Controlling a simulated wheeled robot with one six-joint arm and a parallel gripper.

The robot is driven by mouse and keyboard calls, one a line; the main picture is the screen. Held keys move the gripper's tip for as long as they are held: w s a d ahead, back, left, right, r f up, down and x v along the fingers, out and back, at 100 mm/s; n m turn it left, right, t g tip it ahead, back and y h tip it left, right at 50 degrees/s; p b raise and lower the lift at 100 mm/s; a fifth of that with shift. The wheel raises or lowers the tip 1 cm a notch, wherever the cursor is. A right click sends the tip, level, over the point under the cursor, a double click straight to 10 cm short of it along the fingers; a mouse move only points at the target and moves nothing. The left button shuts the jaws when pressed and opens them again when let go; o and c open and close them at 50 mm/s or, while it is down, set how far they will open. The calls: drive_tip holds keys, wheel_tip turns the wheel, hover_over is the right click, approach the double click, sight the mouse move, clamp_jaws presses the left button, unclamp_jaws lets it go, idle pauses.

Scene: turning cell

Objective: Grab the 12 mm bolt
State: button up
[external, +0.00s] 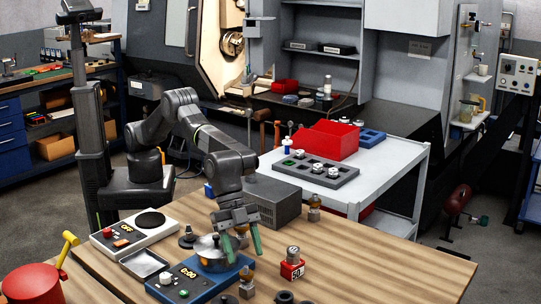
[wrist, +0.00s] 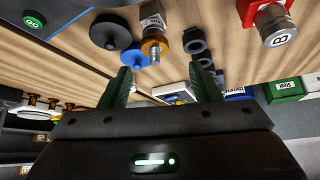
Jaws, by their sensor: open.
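My gripper (external: 245,254) is open, pointing down over the wooden bench, with its two green fingers apart and nothing visible between them. It also shows open in the wrist view (wrist: 165,78). A bolt-like metal piece with a brass-coloured collar (external: 246,281) stands on the bench just in front of the fingers. A similar metal piece with a brass collar (wrist: 153,42) shows beyond the fingertips in the wrist view. Another such piece (external: 313,208) stands farther back. I cannot read any size marking on them, so I cannot tell which is 12 mm.
A blue device reading 0:00 (external: 186,284) with a round metal top sits left of the fingers. A red block with a metal cylinder (external: 292,269) stands to the right. Black rings (wrist: 194,42) lie near the brass-collared piece. A grey box (external: 273,199) stands behind.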

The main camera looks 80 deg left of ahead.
sight(246, 273)
drive_tip(key=shift+s+p+x, duration=0.15)
drive_tip(key=shift+p+x, duration=0.35)
drive_tip(key=shift+x, duration=0.9)
drive_tip(key=shift+s+p+x, duration=0.2)
drive_tip(key=shift+p+x, duration=0.3)
drive_tip(key=shift+x, duration=0.9)
drive_tip(key=shift+a+f, duration=0.15)
drive_tip(key=shift+c, duration=0.3)
